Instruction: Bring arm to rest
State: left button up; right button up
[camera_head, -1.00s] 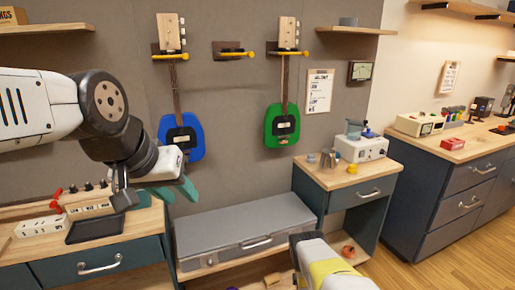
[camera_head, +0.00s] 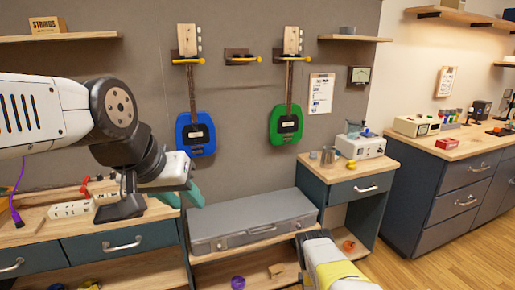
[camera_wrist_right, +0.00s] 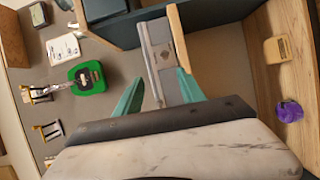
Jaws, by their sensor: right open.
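My left arm comes in from the left in the head view, bent over the left workbench. Its left gripper (camera_head: 190,194), with teal fingers, hangs in front of the wall near the bench's right end; the fingers overlap, so their gap is unclear. My right arm (camera_head: 335,265), with a yellow band, shows at the bottom centre; its gripper is hidden there. In the right wrist view the right gripper (camera_wrist_right: 160,72) has its two teal fingers spread apart with nothing between them. The grey case (camera_wrist_right: 158,45) lies beyond them.
A blue guitar (camera_head: 195,133) and a green guitar (camera_head: 286,124) hang on the wall. The grey case (camera_head: 250,222) rests on a low bench between the left workbench (camera_head: 115,243) and a small cabinet (camera_head: 352,192). Wooden floor (camera_head: 410,270) is clear at right.

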jog(key=w+d+r+m+g+h, duration=0.1)
jog(key=w+d+r+m+g, duration=0.15)
jog(key=w+r, duration=0.6)
jog(key=w+d+r+m+g, duration=0.1)
jog(key=w+r+m, duration=0.3)
jog(key=r, duration=0.9)
jog(key=s+a+r+m+g+y, duration=0.1)
jog(key=s+r+m, duration=0.1)
jog(key=r, duration=0.8)
jog(key=s+a+r+m+g, duration=0.1)
jog(key=r+m, duration=0.1)
jog(key=r, duration=0.8)
jog(key=s+a+r+m+g+y, duration=0.1)
jog(key=s+a+r+m, duration=0.15)
jog(key=s+r, duration=0.65)
jog(key=s+a+r+m+g+y, duration=0.1)
jog(key=s+a+r+g, duration=0.15)
jog(key=s+r, duration=0.65)
jog(key=s+a+m+g+y, duration=0.1)
jog(key=s+a, duration=0.3)
jog(key=s, duration=2.5)
jog(key=shift+s+m+g, duration=0.15)
jog(key=shift+m+g, duration=0.55)
jog(key=shift+g, duration=0.1)
jog(key=shift+a, duration=0.1)
